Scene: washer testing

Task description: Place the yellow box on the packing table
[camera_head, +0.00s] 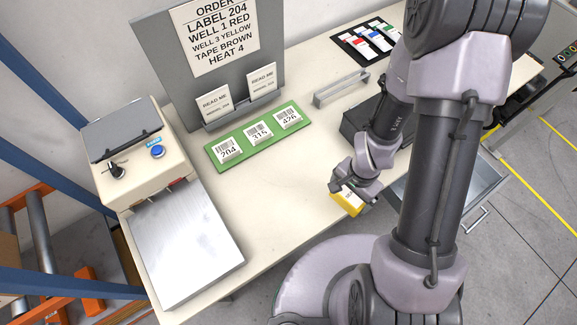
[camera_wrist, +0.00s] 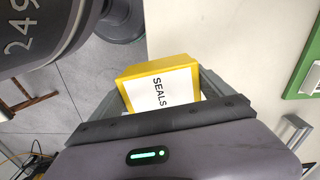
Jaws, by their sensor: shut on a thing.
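The yellow box (camera_head: 347,201) is a small block with a white face. In the wrist view the yellow box (camera_wrist: 158,70) shows the printed word SEALS. My gripper (camera_head: 341,186) is shut on it, one finger at each side, at the front edge of the packing table (camera_head: 290,185). In the wrist view my gripper (camera_wrist: 160,92) spans the box, with the cream tabletop (camera_wrist: 220,40) on one side and grey floor on the other. I cannot tell whether the box touches the table. My arm hides part of the table's right side.
A green board (camera_head: 222,160) with numbered labels lies mid-table. A grey sign panel (camera_head: 160,45) stands behind it. A sealing machine (camera_head: 130,150) with a metal plate (camera_head: 185,245) is at left. A black tray (camera_head: 352,42) is at the back. An open drawer (camera_head: 465,190) is at right.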

